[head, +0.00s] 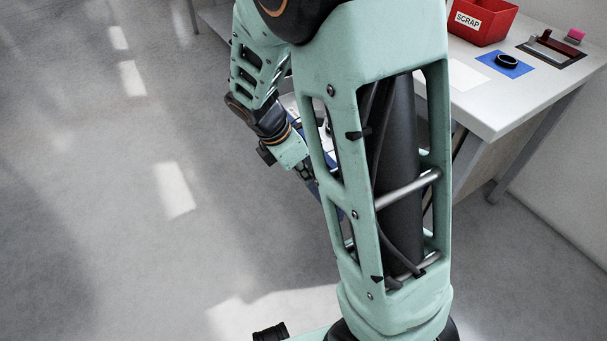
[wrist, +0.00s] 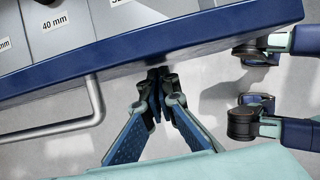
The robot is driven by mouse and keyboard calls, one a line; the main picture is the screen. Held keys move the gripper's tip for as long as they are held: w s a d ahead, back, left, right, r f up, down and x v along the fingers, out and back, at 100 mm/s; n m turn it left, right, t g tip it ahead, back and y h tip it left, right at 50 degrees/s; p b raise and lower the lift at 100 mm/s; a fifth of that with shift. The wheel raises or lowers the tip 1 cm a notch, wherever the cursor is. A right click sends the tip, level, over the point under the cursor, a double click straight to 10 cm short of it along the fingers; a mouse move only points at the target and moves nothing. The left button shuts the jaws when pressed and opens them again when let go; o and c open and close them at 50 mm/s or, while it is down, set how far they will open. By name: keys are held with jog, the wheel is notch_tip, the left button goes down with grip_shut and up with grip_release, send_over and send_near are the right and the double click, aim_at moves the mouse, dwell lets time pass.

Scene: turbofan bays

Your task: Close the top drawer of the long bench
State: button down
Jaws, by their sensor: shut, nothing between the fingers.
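In the wrist view, an open drawer with a blue front (wrist: 220,32) and grey compartments inside crosses the top, slightly slanted. One label reads 40 mm. A grey bar handle (wrist: 55,132) juts from the front at the left. My gripper (wrist: 157,76) is shut and empty, its tips at the blue front, right of the handle; I cannot tell whether they touch. In the head view, the long bench (head: 490,112) stands at the right, and my arm hides most of its front and the drawer.
On the bench top are a red SCRAP bin (head: 484,20), a blue mat (head: 520,66) with a black ring (head: 507,61), and a dark tray (head: 560,48). The grey floor (head: 130,240) at the left is clear. A wall (head: 570,165) is at the far right.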

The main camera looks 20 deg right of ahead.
jog(key=w+d+p, duration=0.3)
jog(key=d+p, duration=0.2)
jog(key=d, duration=0.6)
jog(key=w+d+p, duration=0.3)
jog(key=d+p, duration=0.2)
jog(key=d, duration=0.6)
jog(key=w+d+p, duration=0.3)
jog(key=d+p, duration=0.2)
jog(key=d, duration=0.6)
jog(key=shift+d, duration=0.4)
jog(key=shift+d+r, duration=0.1)
jog(key=shift+d, duration=0.05)
jog(key=shift+w+d, duration=0.1)
jog(key=shift+d, duration=0.05)
